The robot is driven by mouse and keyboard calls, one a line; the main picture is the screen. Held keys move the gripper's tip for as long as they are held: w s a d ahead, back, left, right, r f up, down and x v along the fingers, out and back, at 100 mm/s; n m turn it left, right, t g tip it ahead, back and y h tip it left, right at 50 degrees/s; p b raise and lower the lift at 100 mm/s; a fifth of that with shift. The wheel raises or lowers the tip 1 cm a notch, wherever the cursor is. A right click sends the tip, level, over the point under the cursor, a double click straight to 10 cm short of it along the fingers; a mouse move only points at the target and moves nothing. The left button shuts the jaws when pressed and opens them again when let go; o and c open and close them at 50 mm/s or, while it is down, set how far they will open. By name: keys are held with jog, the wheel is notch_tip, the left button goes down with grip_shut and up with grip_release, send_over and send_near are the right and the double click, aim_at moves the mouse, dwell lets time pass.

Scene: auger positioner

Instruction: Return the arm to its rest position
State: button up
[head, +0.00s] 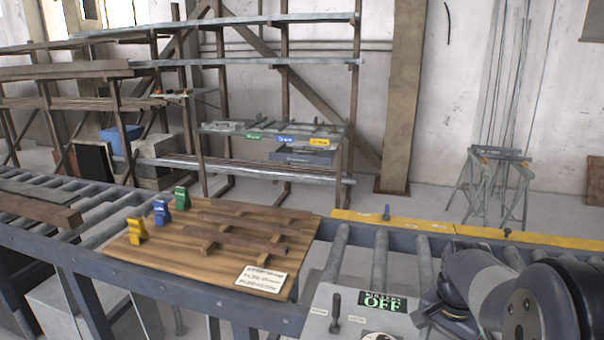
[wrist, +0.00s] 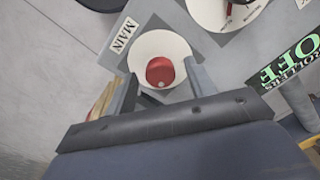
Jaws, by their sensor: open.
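My arm reaches in from the right edge of the head view, bent low over the near side of a roller conveyor. My gripper (wrist: 162,84) shows in the wrist view with its two grey fingers apart. A red knob (wrist: 160,71) on a white disc, beside a label reading MAIN (wrist: 124,35), appears between the fingers. I cannot tell whether the fingers touch it. The grey control panel (head: 318,318) has a display (head: 382,301) reading ROLLERS OFF, which also shows in the wrist view (wrist: 291,61). In the head view my arm hides part of the panel.
A wooden board (head: 160,256) on the conveyor carries brown bars and yellow, blue and green pieces. A yellow rail (head: 400,224) runs along the conveyor's far side. A rack (head: 285,130) and a sawhorse stand (head: 490,180) stand behind. Another white dial (wrist: 213,12) is near the knob.

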jog(key=n, duration=0.7)
jog(key=shift+n+b, duration=0.3)
jog(key=shift+n, duration=0.1)
jog(key=n, duration=0.3)
jog(key=shift+n, duration=0.4)
jog(key=n+b, duration=0.1)
jog(key=n, duration=0.3)
jog(key=shift+r, duration=0.9)
